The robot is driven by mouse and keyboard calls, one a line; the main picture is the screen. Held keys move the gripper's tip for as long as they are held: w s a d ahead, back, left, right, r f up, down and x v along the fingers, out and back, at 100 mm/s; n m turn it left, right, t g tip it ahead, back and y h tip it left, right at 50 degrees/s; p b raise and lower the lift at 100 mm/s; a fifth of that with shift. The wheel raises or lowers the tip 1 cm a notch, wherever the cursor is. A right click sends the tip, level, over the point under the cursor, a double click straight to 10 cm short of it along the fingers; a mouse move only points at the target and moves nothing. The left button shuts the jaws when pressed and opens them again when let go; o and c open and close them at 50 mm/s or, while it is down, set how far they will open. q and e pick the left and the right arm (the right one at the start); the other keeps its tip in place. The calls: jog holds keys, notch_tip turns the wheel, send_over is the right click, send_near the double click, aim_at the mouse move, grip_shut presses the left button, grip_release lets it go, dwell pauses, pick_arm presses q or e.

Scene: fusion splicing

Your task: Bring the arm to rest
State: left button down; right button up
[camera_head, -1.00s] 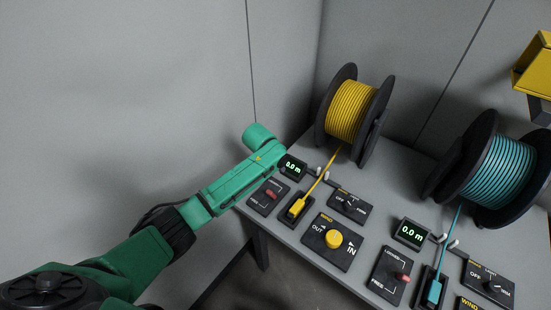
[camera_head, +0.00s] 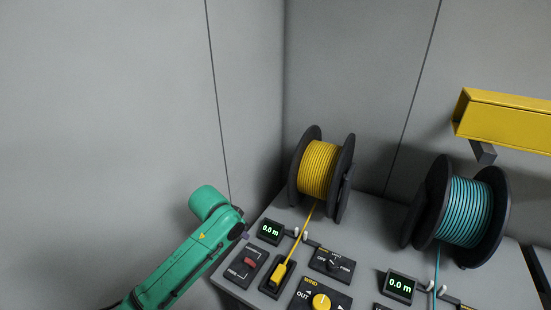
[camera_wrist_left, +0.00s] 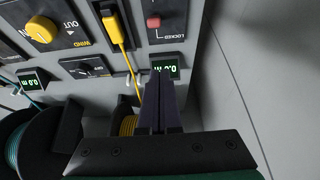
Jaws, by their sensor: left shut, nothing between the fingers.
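My left arm, green, comes in from the lower left in the head view. My left gripper is mostly hidden behind its wrist there; a small dark tip shows left of the yellow reel's display (camera_head: 270,232). In the left wrist view the left gripper (camera_wrist_left: 161,74) has its two dark fingers together, with nothing between them. The fingers overlap the lower left part of that display in this view; contact cannot be told. My right gripper is not in view.
The grey bench holds a yellow cable reel (camera_head: 320,169), a teal cable reel (camera_head: 464,211), a red lock switch (camera_head: 250,262), a yellow plug (camera_head: 279,273) and a yellow wind knob (camera_head: 321,301). A yellow beam (camera_head: 505,121) juts in at right. Walls stand behind and left.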

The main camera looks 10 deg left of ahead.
pick_arm(q)
jog(key=s+d+f, duration=0.1)
jog(key=s+f, duration=0.5)
jog(key=s, duration=0.5)
jog(key=s+a+f+n+g+y, duration=0.1)
jog(key=s+a, duration=0.3)
jog(key=s, duration=0.3)
jog(key=s+a+n+y, duration=0.1)
jog(key=s+a, duration=0.3)
jog(key=s, duration=0.2)
notch_tip(320, 180, down, 24)
jog(key=s+g+b, duration=0.1)
jog(key=s, duration=0.1)
jog(key=s+a+f+g+b, duration=0.1)
jog(key=s+a+f, duration=0.1)
jog(key=s+f, duration=1.4)
jog(key=shift+s+a+g, duration=0.35)
jog(key=shift+g, duration=0.05)
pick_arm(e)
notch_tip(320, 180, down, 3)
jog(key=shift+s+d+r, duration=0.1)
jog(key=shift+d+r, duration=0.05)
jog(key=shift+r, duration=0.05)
pick_arm(q)
jog(key=shift+f, duration=0.1)
